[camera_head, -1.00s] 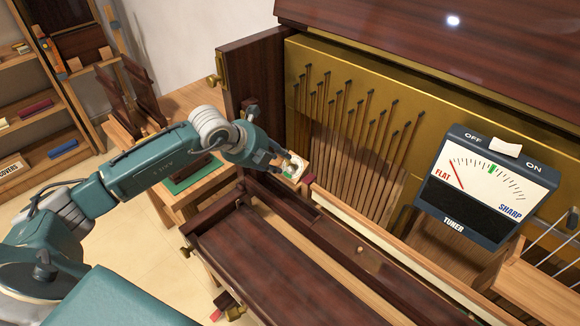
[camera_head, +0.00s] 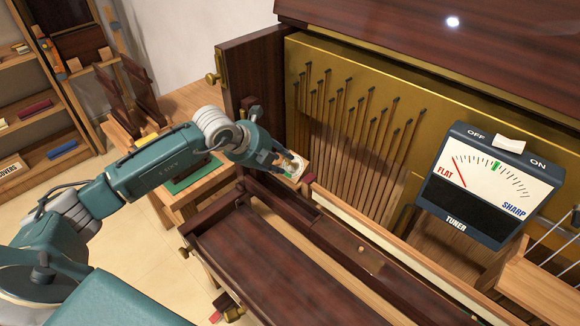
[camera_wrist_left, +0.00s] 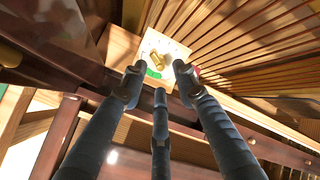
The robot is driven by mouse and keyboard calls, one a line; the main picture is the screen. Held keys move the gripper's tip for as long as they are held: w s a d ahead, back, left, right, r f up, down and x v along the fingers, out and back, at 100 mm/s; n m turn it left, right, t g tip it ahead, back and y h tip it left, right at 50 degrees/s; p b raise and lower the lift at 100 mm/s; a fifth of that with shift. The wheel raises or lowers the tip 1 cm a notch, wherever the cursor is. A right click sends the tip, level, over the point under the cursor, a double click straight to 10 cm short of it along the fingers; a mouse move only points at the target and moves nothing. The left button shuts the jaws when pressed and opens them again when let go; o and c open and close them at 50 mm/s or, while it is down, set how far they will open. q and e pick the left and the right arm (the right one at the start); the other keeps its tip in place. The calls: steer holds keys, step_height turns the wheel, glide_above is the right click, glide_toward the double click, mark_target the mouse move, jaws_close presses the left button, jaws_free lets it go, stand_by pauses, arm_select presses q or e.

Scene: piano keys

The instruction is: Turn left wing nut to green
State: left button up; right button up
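The wing nut (camera_wrist_left: 157,61) is small and gold-coloured. It sits on a white plate (camera_wrist_left: 150,45) with green and red patches in the left wrist view. In the head view the plate (camera_head: 294,167) is at the left end of the piano's wooden rail, and the nut is hard to make out. My left gripper (camera_wrist_left: 159,78) has its fingers spread, with the tips just short of the nut and on either side of it. It also shows in the head view (camera_head: 284,161), right at the plate. I cannot tell whether a finger touches the nut. My right gripper is not in view.
The tuner (camera_head: 488,185) stands at the right, its needle towards FLAT and a green mark near the scale's middle. The strings (camera_head: 350,130) rise behind the rail. A dark side panel (camera_head: 258,75) stands close to my left gripper.

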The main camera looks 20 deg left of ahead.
mark_target(287, 164)
arm_select(q)
steer(key=shift+b+x, duration=1.95)
steer(key=shift+x, duration=0.75)
steer(key=shift+s+a+r+p, duration=0.1)
steer(key=shift+s+r+p, duration=0.2)
steer(key=shift+s+r, duration=0.15)
steer(key=shift+w, duration=0.1)
jaws_close()
